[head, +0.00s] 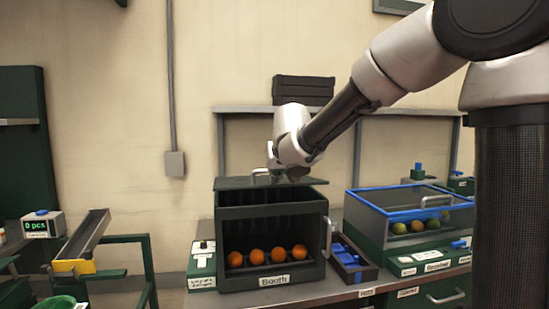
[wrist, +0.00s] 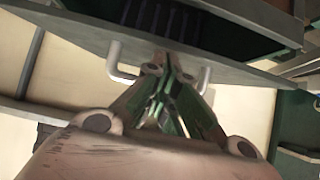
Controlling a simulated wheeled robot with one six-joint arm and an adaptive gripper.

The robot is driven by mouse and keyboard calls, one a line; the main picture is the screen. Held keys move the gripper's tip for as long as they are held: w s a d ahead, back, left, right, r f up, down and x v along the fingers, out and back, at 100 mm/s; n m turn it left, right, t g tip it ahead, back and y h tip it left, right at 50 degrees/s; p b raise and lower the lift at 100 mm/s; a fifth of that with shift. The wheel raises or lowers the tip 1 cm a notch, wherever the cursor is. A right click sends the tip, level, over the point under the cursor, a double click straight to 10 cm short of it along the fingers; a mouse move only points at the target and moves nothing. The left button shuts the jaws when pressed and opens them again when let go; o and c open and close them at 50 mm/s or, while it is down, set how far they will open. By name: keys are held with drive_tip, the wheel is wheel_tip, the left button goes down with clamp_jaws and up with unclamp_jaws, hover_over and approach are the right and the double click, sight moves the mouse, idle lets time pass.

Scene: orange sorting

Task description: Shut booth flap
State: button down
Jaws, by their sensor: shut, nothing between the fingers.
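The booth (head: 222,260) is a dark box on the bench, with its front open. Several oranges (head: 257,257) sit in a row inside. Its flap (head: 313,183) is a dark panel lying about level across the top, with a pale bar handle (head: 259,171). My gripper (head: 290,177) is over the flap at the handle, its fingertips partly hidden. In the wrist view my gripper (wrist: 160,70) is shut and empty, its fingertips between the handle's two posts (wrist: 116,65), close to the flap (wrist: 75,33). I cannot tell whether they touch it.
A clear-lidded bin with blue edging (head: 405,212) holds fruit on the right. A small tray with blue parts (head: 350,262) stands beside the booth. A shelf (head: 400,111) runs behind. A chute (head: 85,236) and a counter box (head: 42,224) are at left.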

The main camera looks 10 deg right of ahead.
drive_tip(key=shift+s+f, duration=0.15)
drive_tip(key=shift+f, duration=0.65)
drive_tip(key=shift+s+f, duration=0.15)
drive_tip(key=shift+f, duration=0.6)
drive_tip(key=shift+d+r, duration=0.1)
drive_tip(key=shift+d, duration=0.05)
